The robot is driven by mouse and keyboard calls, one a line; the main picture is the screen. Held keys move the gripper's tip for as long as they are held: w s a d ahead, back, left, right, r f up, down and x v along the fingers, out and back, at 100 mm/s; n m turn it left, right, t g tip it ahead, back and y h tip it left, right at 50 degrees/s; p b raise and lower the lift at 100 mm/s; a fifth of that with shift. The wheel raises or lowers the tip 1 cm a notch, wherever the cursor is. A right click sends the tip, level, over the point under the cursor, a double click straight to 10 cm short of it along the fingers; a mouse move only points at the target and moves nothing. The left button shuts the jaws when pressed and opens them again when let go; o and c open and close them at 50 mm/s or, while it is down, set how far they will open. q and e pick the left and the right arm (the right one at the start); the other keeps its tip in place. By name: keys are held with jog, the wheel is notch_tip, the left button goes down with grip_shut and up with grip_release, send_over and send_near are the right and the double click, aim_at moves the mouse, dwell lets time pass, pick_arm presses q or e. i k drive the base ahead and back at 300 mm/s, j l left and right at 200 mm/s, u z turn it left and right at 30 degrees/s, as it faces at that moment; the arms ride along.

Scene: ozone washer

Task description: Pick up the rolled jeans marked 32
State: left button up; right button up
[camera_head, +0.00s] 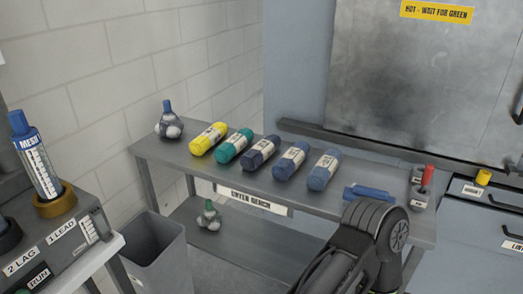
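Several rolled garments with pale label bands lie in a row on the grey bench (160,150). From left to right they are a yellow roll (208,139), a green roll (234,146), a dark navy roll (260,153), a mid-blue roll (291,161) and a lighter blue roll (324,170). The label marks are too small to read, so I cannot tell which roll is marked 32. A dark arm part of mine stands in front of the bench's right end. No gripper fingers show, and no roll is visibly held.
A blue flat item (369,193) and a red-topped holder (424,182) are at the bench's right. A blue-capped netted bag (169,122) stands at its left end. A grey bin (155,255) and a control box with a blue cylinder (36,158) are at left.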

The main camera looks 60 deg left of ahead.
aim_at(282, 171)
jog(key=k+j, duration=0.4)
jog(key=j, duration=0.15)
jog(key=k+j, duration=0.45)
jog(key=j, duration=0.1)
